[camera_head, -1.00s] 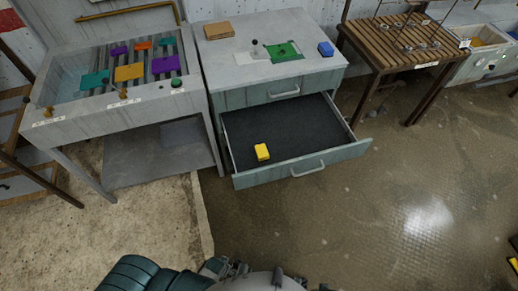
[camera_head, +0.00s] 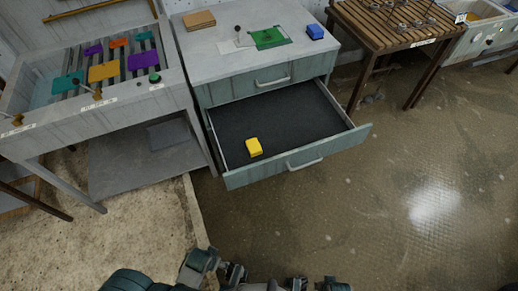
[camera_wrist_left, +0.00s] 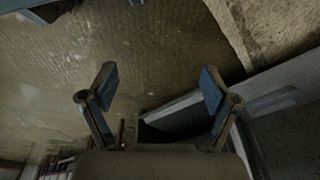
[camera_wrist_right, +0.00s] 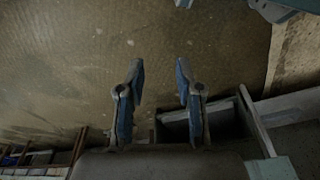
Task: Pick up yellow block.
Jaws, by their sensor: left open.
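The yellow block (camera_head: 254,147) lies in the open, dark-lined drawer (camera_head: 285,110), near its front left corner in the head view. The drawer belongs to a grey-green cabinet (camera_head: 222,93). My left gripper (camera_wrist_left: 157,75) is open and empty in the left wrist view, with its fingers wide apart. My right gripper (camera_wrist_right: 160,68) also has its fingers apart with nothing between them. Part of the open drawer also shows behind the fingers in the left wrist view (camera_wrist_left: 180,106) and in the right wrist view (camera_wrist_right: 200,112). The block shows in neither wrist view.
On the cabinet top are a brown box (camera_head: 199,20), a green patch (camera_head: 269,38) and a blue block (camera_head: 315,32). A bench (camera_head: 178,87) with coloured plates stands left. A slatted wooden table (camera_head: 385,35) stands right. The floor before the drawer is clear.

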